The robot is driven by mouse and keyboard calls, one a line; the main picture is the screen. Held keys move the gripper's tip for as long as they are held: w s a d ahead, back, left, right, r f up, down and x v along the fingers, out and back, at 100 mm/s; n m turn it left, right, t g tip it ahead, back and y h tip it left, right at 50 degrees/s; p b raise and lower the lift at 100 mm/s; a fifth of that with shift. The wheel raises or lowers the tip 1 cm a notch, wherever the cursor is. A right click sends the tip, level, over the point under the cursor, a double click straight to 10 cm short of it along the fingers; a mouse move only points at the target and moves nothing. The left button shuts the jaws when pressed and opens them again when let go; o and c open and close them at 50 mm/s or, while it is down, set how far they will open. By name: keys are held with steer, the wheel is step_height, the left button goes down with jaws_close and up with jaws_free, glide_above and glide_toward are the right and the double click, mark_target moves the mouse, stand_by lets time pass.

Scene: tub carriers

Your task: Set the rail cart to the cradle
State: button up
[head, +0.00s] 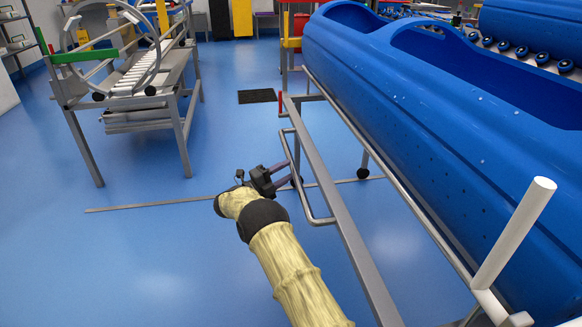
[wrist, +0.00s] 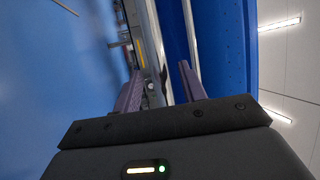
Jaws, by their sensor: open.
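A wheeled metal cart frame, which I take for the rail cart, runs along the right of the head view. It has a long grey rail (head: 332,194) and a bent handle bar (head: 301,180) on its near side. A long blue tub (head: 400,110) with cut-out openings lies along it. My gripper (head: 290,174) is open at the handle bar. In the wrist view my gripper (wrist: 160,68) has its two purple fingers apart, with the grey rail (wrist: 149,40) showing beyond them. I cannot tell whether the bar lies between the fingers. I cannot tell which thing is the cradle.
A metal rack (head: 165,95) with a large ring and a green bar stands at the left. A thin strip (head: 150,206) crosses the blue floor. A white post (head: 515,233) rises at the near right. A dark floor grate (head: 257,96) lies ahead. Floor between rack and cart is clear.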

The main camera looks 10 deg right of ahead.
steer(key=p+v, duration=0.3)
steer(key=v, duration=1.1)
steer(key=shift+a+p, duration=0.15)
steer(key=shift+p, duration=0.2)
steer(key=shift+s+f, duration=0.1)
